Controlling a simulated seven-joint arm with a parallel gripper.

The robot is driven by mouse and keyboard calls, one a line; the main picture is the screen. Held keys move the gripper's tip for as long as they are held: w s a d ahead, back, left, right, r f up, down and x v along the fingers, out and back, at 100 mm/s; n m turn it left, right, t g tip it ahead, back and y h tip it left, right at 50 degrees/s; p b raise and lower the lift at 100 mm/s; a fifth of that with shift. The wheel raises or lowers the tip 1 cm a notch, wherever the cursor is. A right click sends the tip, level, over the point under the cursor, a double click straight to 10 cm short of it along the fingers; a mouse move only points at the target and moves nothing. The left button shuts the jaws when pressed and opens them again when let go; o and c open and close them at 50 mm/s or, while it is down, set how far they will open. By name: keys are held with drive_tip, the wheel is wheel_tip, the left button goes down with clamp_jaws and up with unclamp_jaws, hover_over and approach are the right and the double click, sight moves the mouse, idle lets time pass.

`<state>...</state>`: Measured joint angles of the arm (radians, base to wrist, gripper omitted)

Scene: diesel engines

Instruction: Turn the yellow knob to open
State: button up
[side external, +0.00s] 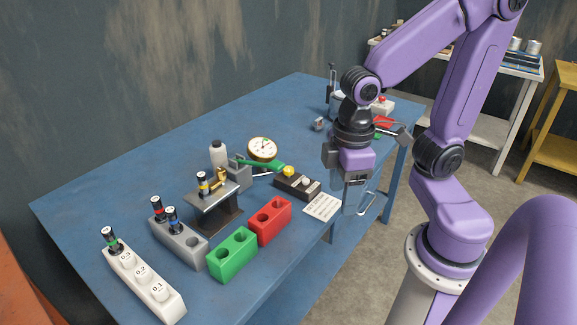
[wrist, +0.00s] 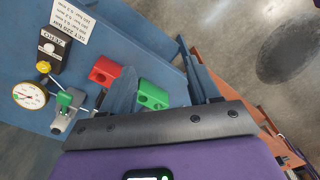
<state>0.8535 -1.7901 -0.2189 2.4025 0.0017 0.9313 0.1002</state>
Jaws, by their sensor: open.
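The small yellow knob (side external: 288,171) sits on the blue workbench between the green handle (side external: 267,166) and a black box (side external: 297,186) with a white button. In the wrist view the yellow knob (wrist: 43,67) is at the left, just above the white dial gauge (wrist: 29,95). My gripper (side external: 349,204) points down near the bench's right edge, to the right of the knob and apart from it. Its jaws are open and empty. In the wrist view its fingers (wrist: 160,68) are well to the right of the knob.
A printed card (side external: 322,207) lies beside the black box. Red (side external: 270,221) and green (side external: 232,254) two-hole blocks stand toward the front. A grey pump body (wrist: 64,121), a metal stand with an injector (side external: 217,205) and grey and white racks are nearby.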

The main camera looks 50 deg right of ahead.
drive_tip(key=w+d+m, duration=0.1)
drive_tip(key=w+m, duration=0.6)
drive_tip(key=w, duration=0.4)
drive_tip(key=m, duration=1.4)
hover_over(289, 168)
wheel_tip(289, 168, down, 18)
drive_tip(key=shift+a+r, duration=0.1)
drive_tip(key=c, duration=1)
